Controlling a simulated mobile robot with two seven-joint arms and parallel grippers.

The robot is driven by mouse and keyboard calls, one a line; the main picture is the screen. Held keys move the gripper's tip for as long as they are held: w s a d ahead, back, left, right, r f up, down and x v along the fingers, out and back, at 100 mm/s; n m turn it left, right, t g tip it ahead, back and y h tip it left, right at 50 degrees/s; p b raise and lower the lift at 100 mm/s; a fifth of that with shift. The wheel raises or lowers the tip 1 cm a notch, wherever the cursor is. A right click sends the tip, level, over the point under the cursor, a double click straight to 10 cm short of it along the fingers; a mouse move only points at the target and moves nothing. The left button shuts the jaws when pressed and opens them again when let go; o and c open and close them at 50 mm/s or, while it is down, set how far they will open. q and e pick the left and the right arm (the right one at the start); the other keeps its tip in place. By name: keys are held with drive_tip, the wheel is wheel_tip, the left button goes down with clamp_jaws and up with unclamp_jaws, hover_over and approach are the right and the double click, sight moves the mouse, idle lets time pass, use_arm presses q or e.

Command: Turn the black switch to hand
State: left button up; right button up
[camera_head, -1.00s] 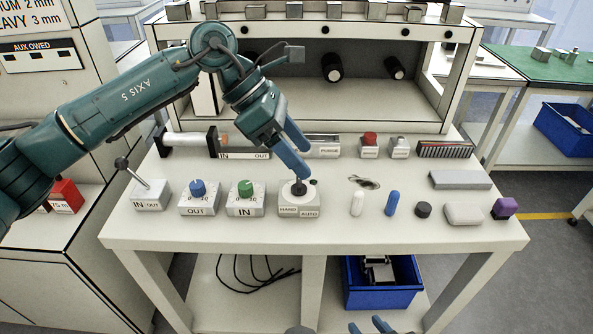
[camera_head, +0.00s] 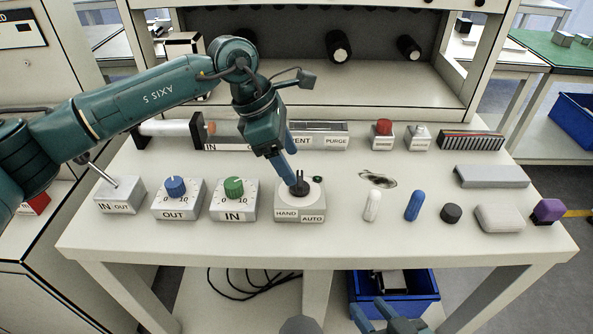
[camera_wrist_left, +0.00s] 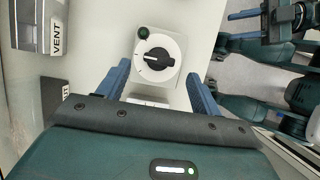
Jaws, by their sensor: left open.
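The black switch (camera_head: 301,190) is a rotary knob on a white round plate on a light grey box (camera_head: 300,213), labelled HAND at left and AUTO at right. A small green lamp sits behind it. In the left wrist view the black switch (camera_wrist_left: 158,58) lies crosswise, with a white mark toward the left. My left gripper (camera_head: 291,176) is over the switch, pointing down. In the wrist view its blue fingers (camera_wrist_left: 158,85) are wide apart, empty, on either side of the box. Contact with the knob cannot be told. My right gripper (camera_head: 373,310) shows at the bottom edge, fingers apart.
Left of the switch box stand the green IN dial (camera_head: 234,187), blue OUT dial (camera_head: 175,187) and an IN/OUT lever box (camera_head: 120,194). Right are a white capsule (camera_head: 373,205), a blue capsule (camera_head: 414,206) and a black puck (camera_head: 451,212). Behind are VENT/PURGE panels (camera_head: 325,135).

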sight(299, 177)
use_arm(q)
drive_tip(key=x, duration=0.3)
drive_tip(key=shift+d+f, duration=0.2)
drive_tip(key=shift+f, duration=0.15)
drive_tip(key=shift+d+f, duration=0.15)
drive_tip(key=shift+f, duration=0.2)
drive_tip(key=c, duration=1)
